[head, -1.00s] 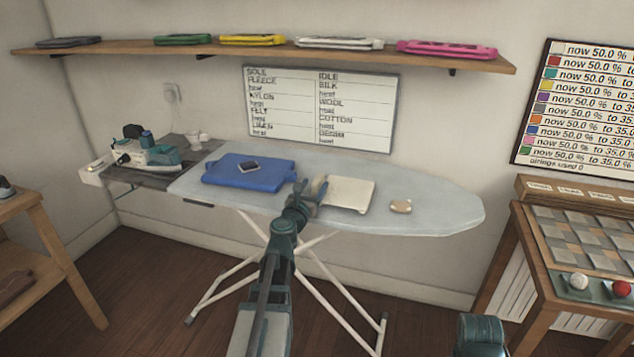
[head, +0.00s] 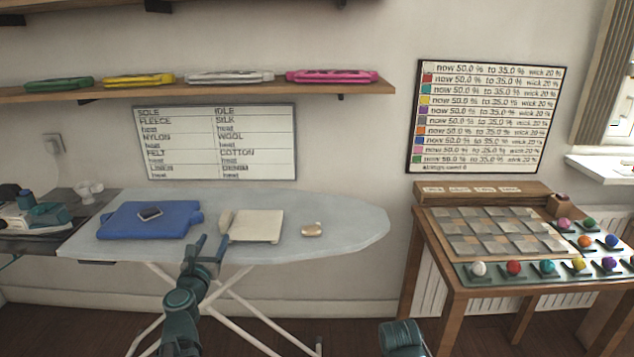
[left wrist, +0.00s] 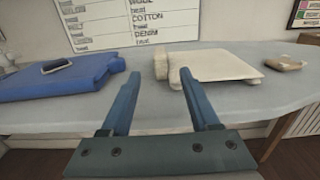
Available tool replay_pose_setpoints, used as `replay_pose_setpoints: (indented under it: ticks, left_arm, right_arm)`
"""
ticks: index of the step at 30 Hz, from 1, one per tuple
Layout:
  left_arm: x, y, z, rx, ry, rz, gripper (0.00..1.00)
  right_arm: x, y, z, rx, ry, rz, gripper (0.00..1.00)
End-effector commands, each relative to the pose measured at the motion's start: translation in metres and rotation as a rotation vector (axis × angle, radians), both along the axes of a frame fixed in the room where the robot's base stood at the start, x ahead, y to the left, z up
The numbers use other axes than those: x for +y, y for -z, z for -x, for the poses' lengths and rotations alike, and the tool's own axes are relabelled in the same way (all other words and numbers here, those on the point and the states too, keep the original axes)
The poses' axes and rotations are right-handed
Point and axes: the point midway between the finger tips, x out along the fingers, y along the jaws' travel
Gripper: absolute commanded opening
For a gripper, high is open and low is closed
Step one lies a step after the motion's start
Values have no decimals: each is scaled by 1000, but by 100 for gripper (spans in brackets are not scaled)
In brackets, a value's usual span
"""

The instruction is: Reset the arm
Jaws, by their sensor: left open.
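My left gripper (head: 207,246) is at the front edge of the ironing board (head: 345,222), in front of a cream folded cloth or board (head: 262,226). In the left wrist view its two fingers (left wrist: 158,92) are apart with nothing between them, pointing toward the cream piece (left wrist: 222,66) and the wall. The arm reaches up from the bottom of the head view. A teal part of my other arm (head: 402,338) shows at the bottom edge; the right gripper's fingers are not seen.
A small tan object (head: 312,230) lies at right. An iron (head: 35,215) stands far left. A wooden table (head: 440,280) with colored balls stands right; a shelf (head: 350,86) hangs above.

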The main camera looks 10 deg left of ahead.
Motion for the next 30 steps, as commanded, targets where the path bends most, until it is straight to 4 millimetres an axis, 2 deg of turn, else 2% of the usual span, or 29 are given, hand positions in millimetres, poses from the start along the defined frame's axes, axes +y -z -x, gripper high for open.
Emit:
replay_pose_setpoints:
  ticks: [2,5,8,10,14,15,17,18,21,24,28,29,30]
  left_arm:
    - [-8,-3,-3,10,21,-25,62]
    - [-41,-9,-14,55,112,-141,62]
    - [-99,-13,-27,127,278,-353,62]
    - [-146,-12,-32,177,419,-535,62]
    - [-232,-1,-26,245,705,-893,62]
    - [-258,3,-19,259,804,-1016,62]
    - [-298,11,-4,273,975,-1218,62]
    - [-323,17,10,274,1101,-1365,62]
    - [-368,32,51,254,1423,-1717,62]
    - [-390,40,95,201,1740,-2025,62]
    - [-393,39,140,115,2104,-2318,62]
    - [-391,37,148,-92,-2077,2256,62]
    - [-389,34,156,-67,-2030,2167,62]
  right_arm:
    - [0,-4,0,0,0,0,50]
    - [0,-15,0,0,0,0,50]
    - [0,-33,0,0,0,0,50]
    - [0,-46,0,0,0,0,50]
    - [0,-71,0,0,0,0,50]
    - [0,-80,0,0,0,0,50]
    - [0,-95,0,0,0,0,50]
    - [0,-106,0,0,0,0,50]
    - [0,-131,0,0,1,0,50]
    - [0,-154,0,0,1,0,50]
    - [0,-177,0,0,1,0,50]
    - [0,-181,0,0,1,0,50]
    - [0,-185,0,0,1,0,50]
